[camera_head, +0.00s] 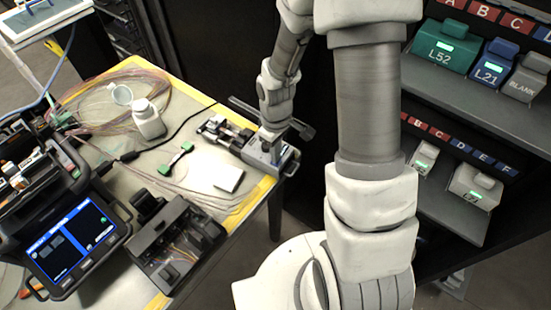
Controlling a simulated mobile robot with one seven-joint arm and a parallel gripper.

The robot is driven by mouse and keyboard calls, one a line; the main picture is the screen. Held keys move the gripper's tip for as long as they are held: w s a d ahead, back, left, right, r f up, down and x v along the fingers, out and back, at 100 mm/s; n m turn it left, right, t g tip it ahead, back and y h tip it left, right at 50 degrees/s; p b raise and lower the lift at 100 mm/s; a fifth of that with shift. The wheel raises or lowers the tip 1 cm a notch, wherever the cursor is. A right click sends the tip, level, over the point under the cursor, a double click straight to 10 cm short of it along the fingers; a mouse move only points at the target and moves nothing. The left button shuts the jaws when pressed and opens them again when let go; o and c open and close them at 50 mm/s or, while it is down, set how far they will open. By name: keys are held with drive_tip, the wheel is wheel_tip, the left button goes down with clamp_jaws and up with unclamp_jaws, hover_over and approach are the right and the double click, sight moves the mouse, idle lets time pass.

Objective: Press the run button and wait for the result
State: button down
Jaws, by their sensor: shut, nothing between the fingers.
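A dark splicer-like machine with a lit blue screen (72,242) stands at the table's left front.
A black open box (172,248) stands right of the screen. A white bottle (149,121), a green-ended connector (175,159), a white pad (228,178) and coiled fibres (115,82) lie on the table (205,152). Shelves (450,105) with labelled boxes stand at the right.

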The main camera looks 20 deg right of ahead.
drive_tip(key=shift+r+p, duration=1.95)
drive_tip(key=shift+r, duration=0.75)
drive_tip(key=shift+r, duration=0.15)
drive_tip(key=s+r+m+t, duration=0.2)
drive_tip(key=s+r, duration=0.2)
drive_tip(key=r, duration=0.5)
drive_tip(key=s+r+m+t, duration=0.1)
drive_tip(key=s+r+m, duration=0.1)
drive_tip(key=s+r, duration=0.3)
drive_tip(key=s+r+m+t, duration=0.2)
drive_tip(key=s+r, duration=0.3)
drive_tip(key=r, duration=0.8)
drive_tip(key=shift+r+m+t, duration=0.25)
drive_tip(key=shift+m+t, duration=0.05)
drive_tip(key=shift+m, duration=0.3)
drive_tip(key=shift+w, duration=0.1)
